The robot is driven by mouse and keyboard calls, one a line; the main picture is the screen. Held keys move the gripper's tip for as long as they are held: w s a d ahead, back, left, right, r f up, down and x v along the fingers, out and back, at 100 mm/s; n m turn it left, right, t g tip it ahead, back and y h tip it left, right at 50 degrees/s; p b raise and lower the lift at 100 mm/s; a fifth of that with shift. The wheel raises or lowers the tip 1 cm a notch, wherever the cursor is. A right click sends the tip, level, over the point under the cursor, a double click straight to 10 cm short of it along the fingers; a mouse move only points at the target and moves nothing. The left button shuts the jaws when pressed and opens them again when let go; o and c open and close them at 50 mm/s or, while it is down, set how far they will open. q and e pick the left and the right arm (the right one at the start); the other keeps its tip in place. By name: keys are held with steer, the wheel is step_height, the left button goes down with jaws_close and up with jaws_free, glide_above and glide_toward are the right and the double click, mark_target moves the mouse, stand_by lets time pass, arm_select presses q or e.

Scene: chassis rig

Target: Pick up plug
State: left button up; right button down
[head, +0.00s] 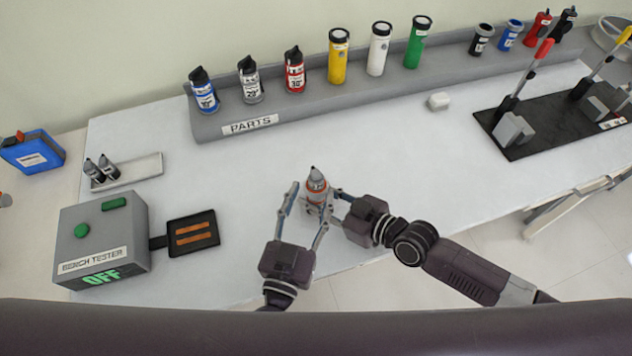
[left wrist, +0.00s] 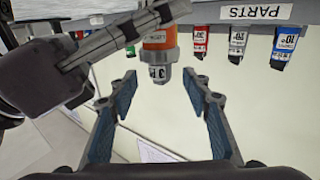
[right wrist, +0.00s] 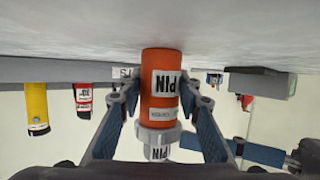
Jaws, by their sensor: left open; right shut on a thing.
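An orange cylinder (head: 317,184) marked PIN has a grey collar and a smaller grey, dark-tipped piece (head: 313,171) at its top, which looks like a plug. My right gripper (head: 326,200) is shut on the orange cylinder (right wrist: 160,85), with a finger on each side in the right wrist view. My left gripper (head: 307,204) is open just in front of it. In the left wrist view the labelled grey piece (left wrist: 160,73) shows between the spread left fingers, apparently untouched. Whether the cylinder touches the table is unclear.
A grey PARTS rack (head: 290,108) with several coloured bottles and tubes runs along the back. The bench tester (head: 105,240), reading OFF, stands left with a dark tray (head: 207,243). A black lever fixture (head: 545,120) is at right. The table's middle is mostly clear.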

mark_target(314, 186)
arm_select(q)
steer(key=x, duration=0.5)
steer(key=shift+w+f, duration=0.1)
jaws_close()
